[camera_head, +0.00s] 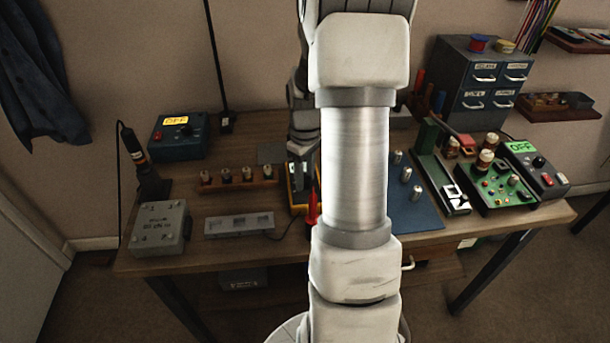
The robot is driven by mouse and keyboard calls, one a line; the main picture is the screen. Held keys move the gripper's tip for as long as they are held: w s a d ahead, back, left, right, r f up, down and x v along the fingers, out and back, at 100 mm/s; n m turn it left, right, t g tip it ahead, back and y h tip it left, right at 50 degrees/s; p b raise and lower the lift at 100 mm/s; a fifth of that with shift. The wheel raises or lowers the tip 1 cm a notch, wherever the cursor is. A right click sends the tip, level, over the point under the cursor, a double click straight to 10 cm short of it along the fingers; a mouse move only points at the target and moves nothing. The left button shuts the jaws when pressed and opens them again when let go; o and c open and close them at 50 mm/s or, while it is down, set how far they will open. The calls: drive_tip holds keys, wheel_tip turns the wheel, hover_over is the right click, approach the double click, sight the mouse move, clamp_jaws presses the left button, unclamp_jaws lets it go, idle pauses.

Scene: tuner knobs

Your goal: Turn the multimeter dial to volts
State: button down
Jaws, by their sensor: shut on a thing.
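The multimeter (291,196) has a yellow case and stands on the workbench near the middle, just left of my arm. Only its yellow left edge and lower front show. My gripper (300,178) points down onto its face and is shut on its dial. The dial is hidden behind the fingers, so its setting cannot be read. A red probe (312,208) stands at the meter's lower right, with a dark lead running left.
On the wooden bench (190,190), a row of knobs (248,173) and a grey block (240,224) lie left. A blue OFF box (178,137) stands at back left. A green board (495,188) and blue mat (418,212) lie right. My arm blocks the centre.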

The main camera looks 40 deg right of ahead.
drive_tip(key=shift+m, duration=0.4)
drive_tip(key=m, duration=0.4)
drive_tip(key=shift+m+p, duration=0.3)
drive_tip(key=shift+p, duration=0.1)
drive_tip(key=m+p, duration=0.1)
drive_tip(key=m, duration=0.5)
drive_tip(key=shift+m, duration=0.3)
drive_tip(key=c, duration=0.5)
unclamp_jaws()
wheel_tip(320, 180, up, 18)
drive_tip(key=p, duration=0.2)
drive_tip(key=shift+f+p, duration=0.25)
drive_tip(key=shift+p, duration=0.15)
